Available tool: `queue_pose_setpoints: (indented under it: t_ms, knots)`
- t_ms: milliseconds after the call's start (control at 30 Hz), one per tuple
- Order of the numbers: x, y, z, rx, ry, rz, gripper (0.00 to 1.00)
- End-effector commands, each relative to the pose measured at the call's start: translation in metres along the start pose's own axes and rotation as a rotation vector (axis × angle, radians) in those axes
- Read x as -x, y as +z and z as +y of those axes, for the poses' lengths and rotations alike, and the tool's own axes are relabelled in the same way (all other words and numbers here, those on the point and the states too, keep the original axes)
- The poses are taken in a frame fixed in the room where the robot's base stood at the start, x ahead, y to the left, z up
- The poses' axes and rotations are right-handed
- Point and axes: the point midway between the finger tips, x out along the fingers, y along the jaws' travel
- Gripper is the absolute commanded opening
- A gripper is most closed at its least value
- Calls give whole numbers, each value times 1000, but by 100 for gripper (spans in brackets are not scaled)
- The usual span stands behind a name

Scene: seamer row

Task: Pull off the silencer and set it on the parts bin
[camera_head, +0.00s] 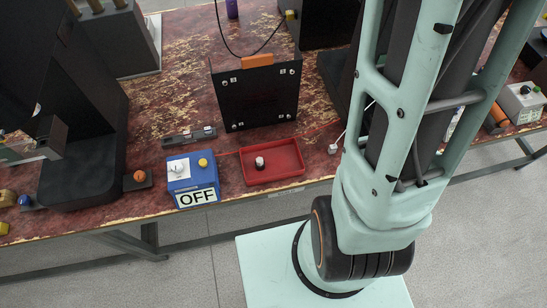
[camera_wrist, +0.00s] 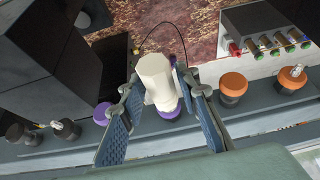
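The silencer (camera_wrist: 155,78) is a cream-white stepped cylinder in the middle of the wrist view. It stands above a purple fitting (camera_wrist: 168,113), and I cannot tell whether the two are joined. My gripper (camera_wrist: 159,84) has its blue-padded fingers on either side of the silencer, with little or no gap showing. I cannot tell whether both fingers press on it. The parts bin seems to be the shallow red tray (camera_head: 297,178) on the table in the head view, holding one small black-and-white piece (camera_head: 260,162). My gripper is not visible in the head view.
Orange knobs (camera_wrist: 234,85) and a grey box with coloured terminals (camera_wrist: 275,42) are right of the gripper. A dark block (camera_wrist: 45,60) stands left, with another purple fitting (camera_wrist: 103,113) beside it. A blue OFF box (camera_head: 192,182) is left of the red tray.

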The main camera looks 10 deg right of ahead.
Motion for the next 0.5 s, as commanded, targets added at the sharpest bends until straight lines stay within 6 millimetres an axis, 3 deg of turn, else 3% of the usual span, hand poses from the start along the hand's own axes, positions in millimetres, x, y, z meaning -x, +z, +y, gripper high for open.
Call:
queue_pose_setpoints:
  t_ms: [33,233,500]
  knots:
    - [0,0,0,0,0,0,22]
    - [0,0,0,0,0,0,0]
    - [0,0,0,0,0,1,0]
